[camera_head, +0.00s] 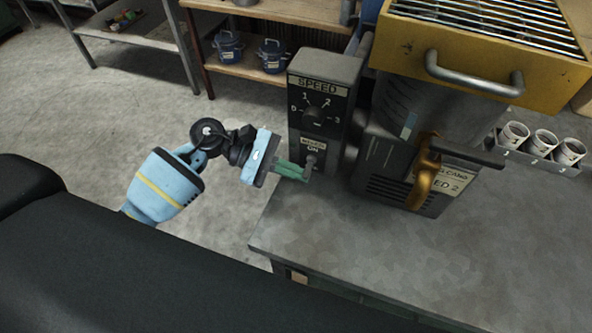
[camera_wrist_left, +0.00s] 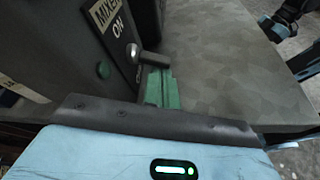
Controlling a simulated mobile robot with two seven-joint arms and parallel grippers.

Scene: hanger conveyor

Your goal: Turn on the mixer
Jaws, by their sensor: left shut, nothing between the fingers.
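The mixer control box (camera_head: 325,70) is dark grey, with a SPEED dial (camera_head: 313,117) and a metal switch lever (camera_head: 311,162) by the "MIXER ON" label (camera_head: 313,146). In the left wrist view the lever (camera_wrist_left: 133,52) sticks out from the panel below its label (camera_wrist_left: 113,17). My left gripper (camera_head: 304,175) is shut and empty. Its green fingers (camera_wrist_left: 160,88) are right at the lever, level with its lower part; I cannot tell if they touch. The lever's exact position is partly hidden by the fingers. My right gripper does not show clearly in either view.
The grey table (camera_head: 400,265) is clear in front. A machine with a golden handle (camera_head: 423,178) and yellow top (camera_head: 480,55) stands right of the box. Several cups (camera_head: 541,141) stand in a rack at right. Blue pots (camera_head: 271,55) sit on a shelf behind.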

